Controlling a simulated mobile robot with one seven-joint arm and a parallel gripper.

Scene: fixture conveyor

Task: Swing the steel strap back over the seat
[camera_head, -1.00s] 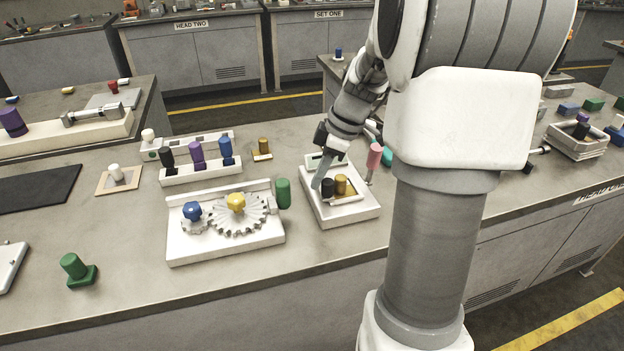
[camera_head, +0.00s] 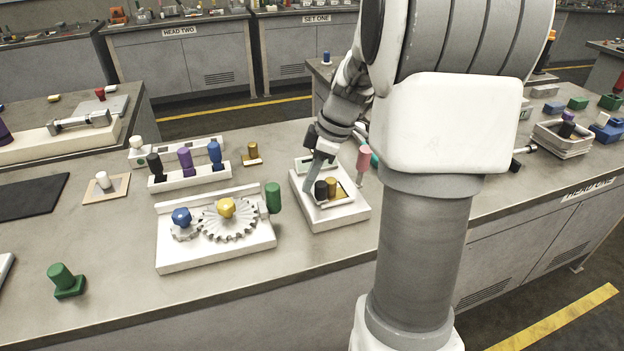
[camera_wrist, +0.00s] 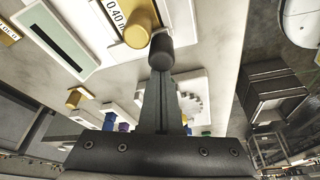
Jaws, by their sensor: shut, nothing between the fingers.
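A white fixture block (camera_head: 336,216) stands on the bench, with a black knob (camera_head: 321,190) and a brass-coloured cylinder (camera_head: 331,186) side by side on it. A thin pale strip shows beside them, but I cannot clearly tell the steel strap from the seat. My gripper (camera_head: 314,178) is shut and empty, pointing down at the black knob's left. In the wrist view its fingers end close at the black knob (camera_wrist: 161,53), with the brass cylinder (camera_wrist: 137,30) just beyond. Whether they touch the knob I cannot tell. The fingers partly hide the fixture.
A pink handle (camera_head: 364,158) stands at the fixture's right rear. A gear fixture (camera_head: 216,252) with a green cylinder (camera_head: 273,197) is on the left. A rack of coloured handles (camera_head: 190,176) is behind it. The front bench between the gear fixture and the green knob piece (camera_head: 66,281) is clear.

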